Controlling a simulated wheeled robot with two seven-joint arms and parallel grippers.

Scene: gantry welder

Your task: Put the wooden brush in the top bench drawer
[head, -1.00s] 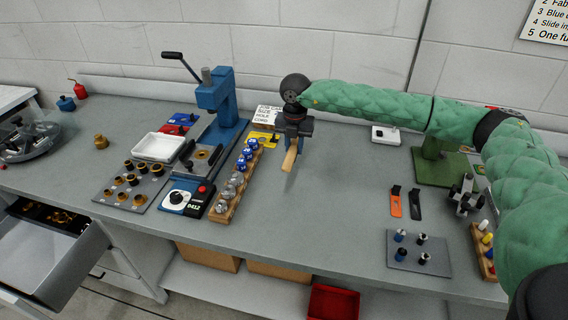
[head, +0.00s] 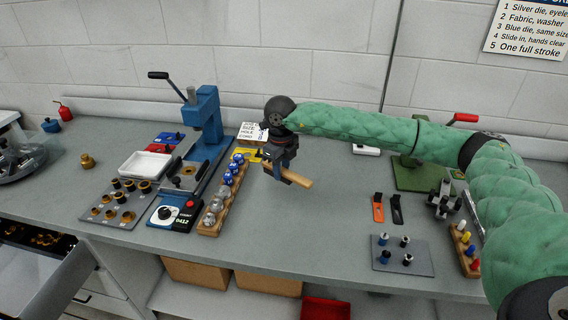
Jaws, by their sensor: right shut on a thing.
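The wooden brush (head: 297,179) shows as a light wooden handle sticking out to the right from my right gripper (head: 276,170). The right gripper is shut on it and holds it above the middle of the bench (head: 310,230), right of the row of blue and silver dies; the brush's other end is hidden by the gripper. An open drawer (head: 75,272) sticks out below the bench at the lower left, partly cut by the picture edge, with brass parts in its back section. My left gripper is not in view.
A blue press (head: 207,125) and a wooden die rack (head: 212,222) stand between the brush and the drawer. A white tray (head: 146,165) and a plate of brass parts (head: 116,204) lie farther left. The bench in front of the gripper is clear.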

